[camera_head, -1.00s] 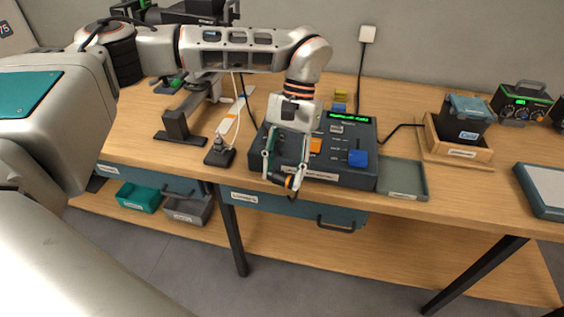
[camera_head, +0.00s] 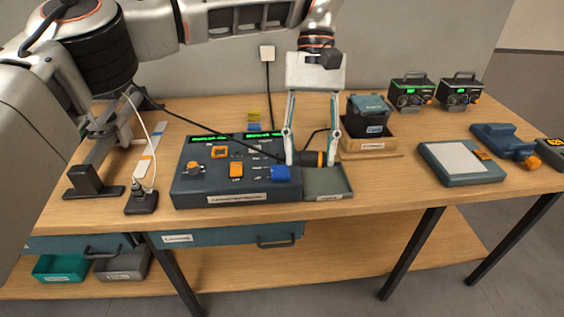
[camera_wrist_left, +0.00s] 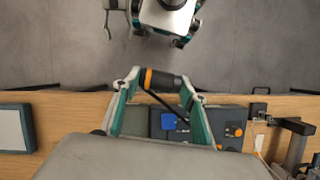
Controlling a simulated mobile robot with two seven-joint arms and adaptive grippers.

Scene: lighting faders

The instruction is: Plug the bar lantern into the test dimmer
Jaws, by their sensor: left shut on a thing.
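My left gripper (camera_head: 312,162) is shut on a dark plug with an orange band (camera_head: 313,158), held level between the two fingers. The plug is above the grey-green tray (camera_head: 340,196) beside the console. The left wrist view also shows the plug (camera_wrist_left: 165,82) between the fingers, with a black cable running off it. In the head view a black cable (camera_head: 205,127) crosses above the console towards the gripper. Two dark boxes with green displays and handles (camera_head: 411,95), (camera_head: 461,95) stand at the back right; I cannot read which is the test dimmer.
The fader console (camera_head: 190,185) lies left of the tray. A dark labelled box (camera_head: 369,118) sits in a wooden holder (camera_head: 365,146). A flat panel (camera_head: 460,163) and a blue device (camera_head: 502,140) lie at the right.

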